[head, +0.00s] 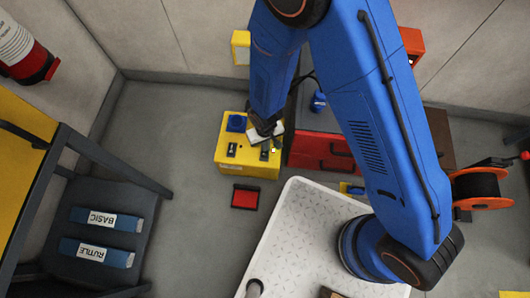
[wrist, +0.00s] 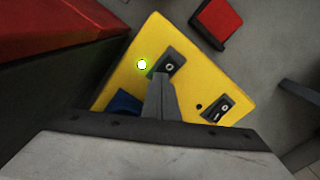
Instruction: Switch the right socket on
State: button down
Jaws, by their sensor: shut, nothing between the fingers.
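The yellow socket box (head: 246,170) stands on the floor; it also shows in the wrist view (wrist: 215,75). It carries a right switch (head: 264,155) and a left switch (head: 232,149). In the wrist view the right switch (wrist: 169,65) is the upper one and the left switch (wrist: 217,110) the lower right one. The lamp (wrist: 142,64) beside the right switch glows green; the left lamp (wrist: 198,106) is dark. A blue socket (head: 236,122) shows at the left. My gripper (wrist: 161,78) is shut and empty, its tip at the right switch, partly covering it. I cannot tell whether it touches.
A red cabinet (head: 318,149) stands close to the box's right. A red-topped pad (head: 245,196) lies on the floor in front. A dark chair (head: 105,220) with blue boxes stands at the left. Floor between chair and box is clear.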

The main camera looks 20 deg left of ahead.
notch_tip(320, 180, up, 7)
dwell(0.8)
jog(key=shift+f, duration=0.1)
dwell(0.5)
